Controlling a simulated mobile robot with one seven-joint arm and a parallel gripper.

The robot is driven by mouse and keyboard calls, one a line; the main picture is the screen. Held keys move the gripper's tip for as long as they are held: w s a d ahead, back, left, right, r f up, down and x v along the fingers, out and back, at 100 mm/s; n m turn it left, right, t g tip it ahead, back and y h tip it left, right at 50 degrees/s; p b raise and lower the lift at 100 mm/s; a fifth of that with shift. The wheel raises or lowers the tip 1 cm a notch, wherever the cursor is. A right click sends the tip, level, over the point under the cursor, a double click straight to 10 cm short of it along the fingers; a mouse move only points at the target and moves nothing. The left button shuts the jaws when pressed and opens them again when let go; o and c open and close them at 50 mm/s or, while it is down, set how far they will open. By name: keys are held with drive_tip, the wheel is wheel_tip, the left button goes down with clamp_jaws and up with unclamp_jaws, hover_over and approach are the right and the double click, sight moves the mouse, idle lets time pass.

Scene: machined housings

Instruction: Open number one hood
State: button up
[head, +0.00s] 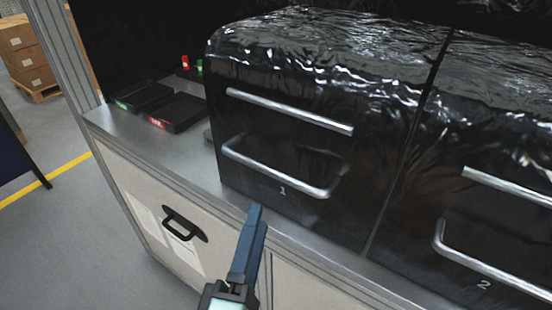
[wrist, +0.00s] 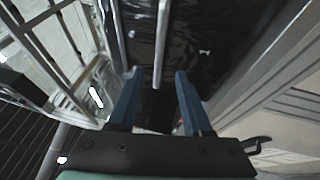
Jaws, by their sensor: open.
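The number one hood (head: 320,85) is a glossy black cover marked with a white 1 and sits closed in the middle of the head view. It has a straight silver upper bar (head: 290,110) and a silver lower bar with bent ends (head: 275,175). My gripper (head: 256,212) is in front of and below the hood's lower edge in the head view. In the wrist view my gripper (wrist: 157,74) is open, with blue fingers apart and nothing held. A silver bar (wrist: 161,40) runs into the picture gap between the fingertips; whether it lies between them in depth I cannot tell.
The number two hood (head: 490,150) stands close on the right, also closed. Two black trays (head: 177,112) with green and red lit labels lie on the metal counter (head: 150,140) at left. A cabinet handle (head: 184,225) sticks out below. Stacked boxes (head: 22,50) stand far left.

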sight(272, 171)
drive_tip(key=p+x, duration=0.3)
drive_tip(key=x, duration=0.8)
drive_tip(key=shift+d+r, duration=0.1)
drive_tip(key=shift+s, duration=0.1)
drive_tip(key=shift+c, duration=0.3)
clamp_jaws()
drive_tip(key=shift+p, duration=0.3)
idle(0.4)
